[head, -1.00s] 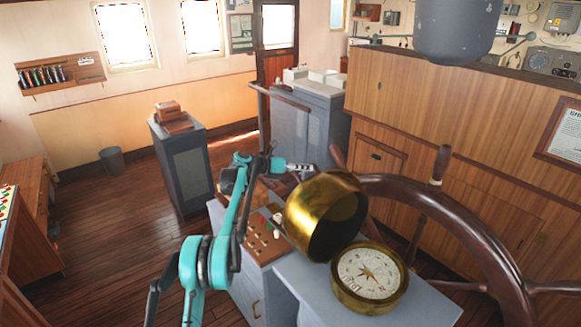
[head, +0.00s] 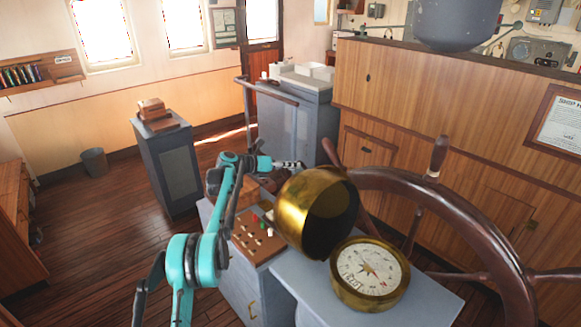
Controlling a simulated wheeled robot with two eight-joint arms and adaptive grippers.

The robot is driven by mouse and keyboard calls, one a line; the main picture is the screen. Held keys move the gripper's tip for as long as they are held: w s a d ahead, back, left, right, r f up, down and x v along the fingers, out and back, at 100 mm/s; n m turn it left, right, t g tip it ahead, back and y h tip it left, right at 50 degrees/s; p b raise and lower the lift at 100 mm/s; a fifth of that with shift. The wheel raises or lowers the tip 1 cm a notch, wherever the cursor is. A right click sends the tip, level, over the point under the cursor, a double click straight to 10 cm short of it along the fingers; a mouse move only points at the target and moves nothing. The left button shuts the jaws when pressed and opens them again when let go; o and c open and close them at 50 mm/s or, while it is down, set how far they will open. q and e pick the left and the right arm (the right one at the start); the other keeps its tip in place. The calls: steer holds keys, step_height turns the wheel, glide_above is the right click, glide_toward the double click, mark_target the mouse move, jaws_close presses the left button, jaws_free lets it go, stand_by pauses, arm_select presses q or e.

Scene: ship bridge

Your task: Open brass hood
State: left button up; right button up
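The brass hood (head: 303,212) is a round, shiny dome tilted up and back, with its dark hollow facing right. It stands beside the brass compass (head: 369,273), whose white dial is uncovered. Both are on a grey pedestal (head: 318,297). My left arm, teal and black, comes in from the lower left. My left gripper (head: 290,165) is behind the hood's upper left side, seemingly apart from it. Its fingers are small and partly lost against the dark background, so their opening is unclear. My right gripper is not in view.
A large wooden steering wheel (head: 462,206) stands close to the right of the compass. A panel with small controls (head: 255,238) lies left of the hood. A grey cabinet (head: 172,170) stands farther back at the left, with open floor around it.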

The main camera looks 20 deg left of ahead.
arm_select(q)
steer(key=shift+o, duration=0.9)
steer(key=shift+w, duration=0.1)
steer(key=v, duration=1.2)
steer(key=shift+f, duration=0.1)
